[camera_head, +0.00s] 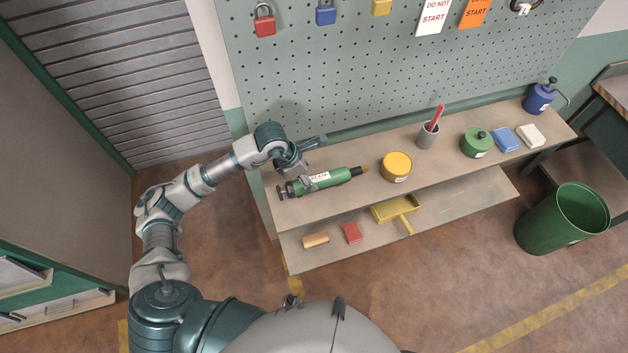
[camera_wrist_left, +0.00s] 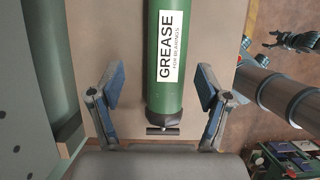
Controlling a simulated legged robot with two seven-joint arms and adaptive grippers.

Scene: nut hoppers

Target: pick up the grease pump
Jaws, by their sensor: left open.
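The grease pump (camera_head: 322,181) is a green cylinder with a white label and a dark handle end. It lies on its side on the upper shelf near its left end, nozzle end to the right. In the left wrist view the pump (camera_wrist_left: 166,100) runs upright, its "GREASE" label showing. My left gripper (camera_head: 314,161) is open at the pump, toward its handle end. In the wrist view its fingers (camera_wrist_left: 160,88) stand either side of the cylinder with a gap on each side. A small dark jointed part (camera_wrist_left: 293,42) at the upper right looks like my right gripper; its opening is unclear.
A yellow tin (camera_head: 396,167) stands right of the nozzle, then a cup (camera_head: 427,135) with a red stick. The pegboard (camera_head: 400,70) rises behind. A green bin (camera_head: 562,219) stands at the right.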

